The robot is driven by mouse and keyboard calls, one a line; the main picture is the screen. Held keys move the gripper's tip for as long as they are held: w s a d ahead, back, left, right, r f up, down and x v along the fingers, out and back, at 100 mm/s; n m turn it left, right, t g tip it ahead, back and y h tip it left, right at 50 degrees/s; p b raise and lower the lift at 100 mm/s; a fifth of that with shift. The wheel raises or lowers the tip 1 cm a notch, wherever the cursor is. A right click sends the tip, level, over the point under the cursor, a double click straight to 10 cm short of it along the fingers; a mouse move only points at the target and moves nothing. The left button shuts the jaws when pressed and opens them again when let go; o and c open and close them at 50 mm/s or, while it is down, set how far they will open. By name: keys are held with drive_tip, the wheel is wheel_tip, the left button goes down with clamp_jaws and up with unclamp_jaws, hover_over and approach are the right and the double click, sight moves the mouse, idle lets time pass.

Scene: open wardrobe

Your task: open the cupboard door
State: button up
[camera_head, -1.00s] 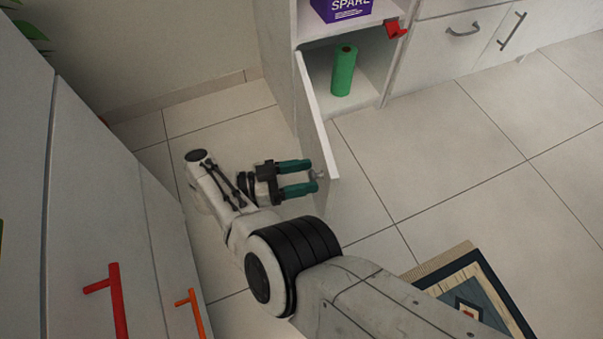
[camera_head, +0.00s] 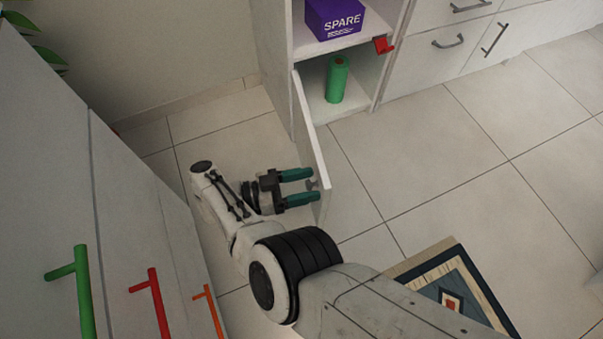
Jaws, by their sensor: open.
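The cupboard door (camera_head: 311,135) is a white panel hinged at the left side of the white cupboard's lower compartment (camera_head: 363,80). It stands wide open, swung out into the room, and shows nearly edge-on. A small grey knob (camera_head: 312,185) sits on its outer face near the free edge. My gripper (camera_head: 316,185) has teal fingers and is open on the left, outer side of the door. Its fingertips are on either side of the knob, close to the door. Whether they touch it I cannot tell.
The open compartment holds a green cylinder (camera_head: 337,80); a purple box (camera_head: 335,18) is above. A red handle (camera_head: 384,45) juts from the cupboard's right side. White fronts with green, red and orange handles (camera_head: 158,305) stand left. A rug (camera_head: 418,262) lies right of my arm. Tiled floor is free right.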

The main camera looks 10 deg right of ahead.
drive_tip(key=s+d+r+p, duration=0.1)
drive_tip(key=s+r+p, duration=0.5)
drive_tip(key=s+p, duration=0.4)
drive_tip(key=p, duration=0.4)
drive_tip(key=shift+s+d, duration=0.35)
drive_tip(key=shift+s, duration=0.05)
drive_tip(key=shift+r, duration=0.1)
